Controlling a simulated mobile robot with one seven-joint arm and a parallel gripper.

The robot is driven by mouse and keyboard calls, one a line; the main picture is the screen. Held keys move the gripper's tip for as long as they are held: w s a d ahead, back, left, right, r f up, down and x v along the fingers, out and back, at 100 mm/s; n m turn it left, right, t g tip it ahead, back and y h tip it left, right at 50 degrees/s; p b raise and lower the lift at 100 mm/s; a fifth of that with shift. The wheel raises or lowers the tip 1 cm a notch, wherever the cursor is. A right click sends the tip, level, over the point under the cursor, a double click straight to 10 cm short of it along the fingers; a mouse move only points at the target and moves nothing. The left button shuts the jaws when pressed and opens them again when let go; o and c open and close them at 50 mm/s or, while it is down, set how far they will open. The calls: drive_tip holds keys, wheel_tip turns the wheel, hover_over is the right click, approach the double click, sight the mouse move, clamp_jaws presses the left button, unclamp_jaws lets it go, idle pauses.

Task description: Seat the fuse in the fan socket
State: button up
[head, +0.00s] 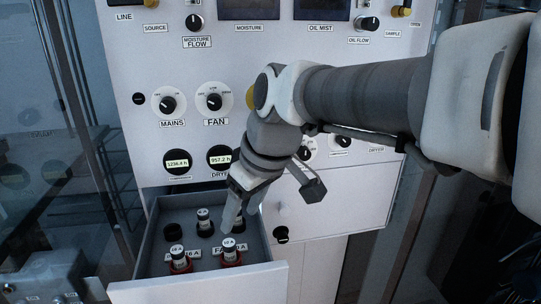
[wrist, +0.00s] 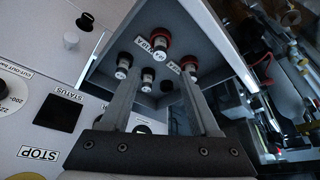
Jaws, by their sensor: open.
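An open drawer (head: 279,244) holds fuse sockets in two rows. In the front row, a white-capped fuse (head: 229,243) stands upright in the red-ringed socket (head: 231,262) beside the partly hidden label that seems to read FAN. It also shows in the wrist view (wrist: 159,55). I cannot tell whether it is fully down. My gripper (head: 229,222) reaches down over the drawer, close behind this fuse in the head view. In the wrist view its two fingers (wrist: 160,88) are spread apart, with nothing clearly held. My fingers partly hide the back-right position.
Another red-ringed fuse (head: 178,258) stands front left. A fuse (head: 203,218) stands in the back middle, and the black back-left socket (head: 169,231) looks empty. Drawer walls surround them closely. The panel (head: 130,80) with knobs rises behind.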

drive_tip(key=s+d+f+m+t+h, duration=0.1)
drive_tip(key=s+d+m, duration=0.4)
drive_tip(key=d, duration=0.5)
drive_tip(key=s+d+f+m+t+h, duration=0.1)
drive_tip(key=s+d+m, duration=0.4)
drive_tip(key=d, duration=0.5)
wheel_tip(320, 180, down, 3)
drive_tip(key=shift+s+r+t+h, duration=0.15)
drive_tip(key=shift+s+t+h, duration=0.35)
drive_tip(key=shift+h, duration=0.3)
